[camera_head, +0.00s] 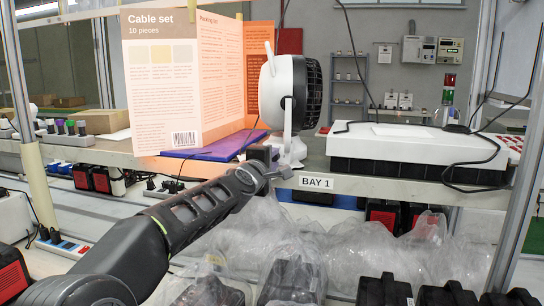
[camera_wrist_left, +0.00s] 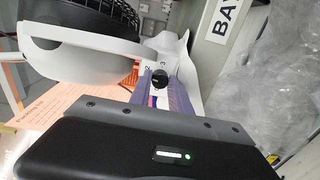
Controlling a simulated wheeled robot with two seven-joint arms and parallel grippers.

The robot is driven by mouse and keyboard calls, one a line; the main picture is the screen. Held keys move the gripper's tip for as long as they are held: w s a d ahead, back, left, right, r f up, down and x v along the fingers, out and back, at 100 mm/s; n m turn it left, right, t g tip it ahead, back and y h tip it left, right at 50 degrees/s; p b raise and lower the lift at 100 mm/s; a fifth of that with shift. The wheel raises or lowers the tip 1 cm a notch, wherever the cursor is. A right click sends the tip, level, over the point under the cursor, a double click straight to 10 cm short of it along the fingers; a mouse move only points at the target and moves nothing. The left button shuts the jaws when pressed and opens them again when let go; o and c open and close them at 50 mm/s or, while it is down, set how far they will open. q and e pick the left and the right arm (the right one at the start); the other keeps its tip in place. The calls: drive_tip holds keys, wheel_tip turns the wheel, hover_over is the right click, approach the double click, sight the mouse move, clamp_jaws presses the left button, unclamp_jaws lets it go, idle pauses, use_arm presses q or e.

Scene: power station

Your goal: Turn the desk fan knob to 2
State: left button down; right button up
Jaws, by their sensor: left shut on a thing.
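The white desk fan (camera_head: 278,92) with a dark grille stands on the shelf, facing right in the head view. Its white base (camera_head: 291,150) is partly hidden. The marks are too small to tell the setting. My left gripper (camera_head: 281,172) reaches the front of the base and is shut on the knob. My right gripper is not in view.
An open cable set leaflet (camera_head: 165,85) stands left of the fan by a purple folder (camera_head: 215,148). A white and black box (camera_head: 415,148) with a cable stands right. The BAY 1 shelf edge (camera_head: 345,185) runs in front; plastic-wrapped items (camera_head: 350,255) lie below.

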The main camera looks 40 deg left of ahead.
use_arm(q)
drive_tip(key=shift+m+p, duration=0.3)
drive_tip(key=shift+m, duration=0.8)
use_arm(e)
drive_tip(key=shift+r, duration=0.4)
use_arm(q)
drive_tip(key=shift+f, duration=0.1)
drive_tip(key=c, duration=1.3)
unclamp_jaws()
drive_tip(key=shift+o, duration=0.5)
drive_tip(key=shift+f, duration=0.1)
